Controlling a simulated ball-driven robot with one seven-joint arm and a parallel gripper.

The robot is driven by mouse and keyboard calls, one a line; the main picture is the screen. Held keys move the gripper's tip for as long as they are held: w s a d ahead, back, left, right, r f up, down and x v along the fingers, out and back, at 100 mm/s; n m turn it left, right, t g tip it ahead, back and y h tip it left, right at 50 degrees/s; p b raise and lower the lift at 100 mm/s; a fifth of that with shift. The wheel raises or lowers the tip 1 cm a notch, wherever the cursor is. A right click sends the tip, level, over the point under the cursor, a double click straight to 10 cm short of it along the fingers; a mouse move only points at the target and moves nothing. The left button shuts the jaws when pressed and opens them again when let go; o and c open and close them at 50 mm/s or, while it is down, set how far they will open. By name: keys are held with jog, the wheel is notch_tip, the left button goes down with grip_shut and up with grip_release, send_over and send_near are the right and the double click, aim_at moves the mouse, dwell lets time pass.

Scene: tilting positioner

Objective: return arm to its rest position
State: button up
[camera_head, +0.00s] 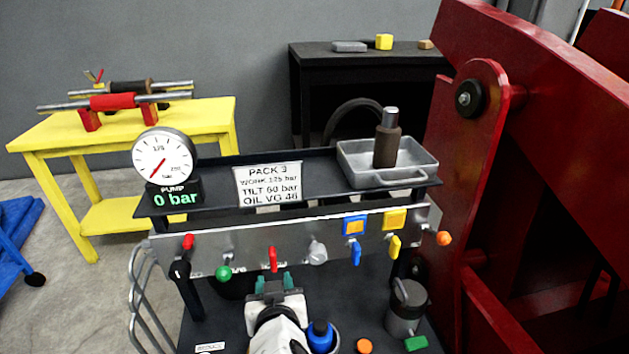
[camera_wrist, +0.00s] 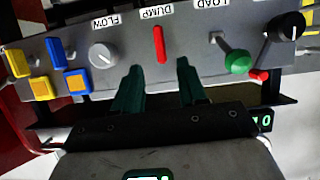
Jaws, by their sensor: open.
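My gripper (camera_head: 274,283) is in front of the control panel (camera_head: 208,250) in the head view, low in the middle. In the wrist view my gripper (camera_wrist: 160,68) has its two green fingers apart with nothing between them. The red DUMP lever (camera_wrist: 158,44) stands just beyond the fingertips and appears apart from them. It also shows in the head view as a red lever (camera_head: 273,258). The grey FLOW knob (camera_wrist: 102,55) and the green LOAD ball (camera_wrist: 237,61) are on either side of it. The pump gauge (camera_head: 162,158) reads 0 bar.
A metal tray (camera_head: 351,166) holding a dark cylinder (camera_head: 387,148) sits on the shelf above the panel. A blue-capped bottle (camera_head: 320,334) and a grey canister (camera_head: 406,309) stand near my arm. A large red machine (camera_head: 560,150) fills the right side.

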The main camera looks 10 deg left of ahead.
jog(key=s+d+f+m+g+h, duration=0.1)
jog(key=s+d+f+g+h, duration=0.2)
jog(key=d, duration=0.6)
jog(key=s+d+f+m, duration=0.1)
jog(key=s+d+f, duration=0.3)
jog(key=d, duration=0.5)
jog(key=s+d+f+m+g+h, duration=0.1)
jog(key=s+d+f+g+h, duration=0.1)
jog(key=d+f, duration=0.6)
jog(key=s+d+g, duration=0.3)
jog(key=s+d, duration=0.5)
jog(key=d, duration=0.1)
jog(key=s+d+m+g, duration=0.1)
jog(key=s+d+g, duration=0.15)
jog(key=s, duration=0.55)
jog(key=s+d+g, duration=0.1)
jog(key=s+d, duration=0.2)
jog(key=s, duration=0.6)
notch_tip(320, 180, up, 12)
jog(key=w+p, duration=0.1)
jog(key=p, duration=1.2)
jog(key=shift+y+p, duration=0.3)
jog(key=shift+p, duration=0.1)
jog(key=shift+w+r, duration=0.1)
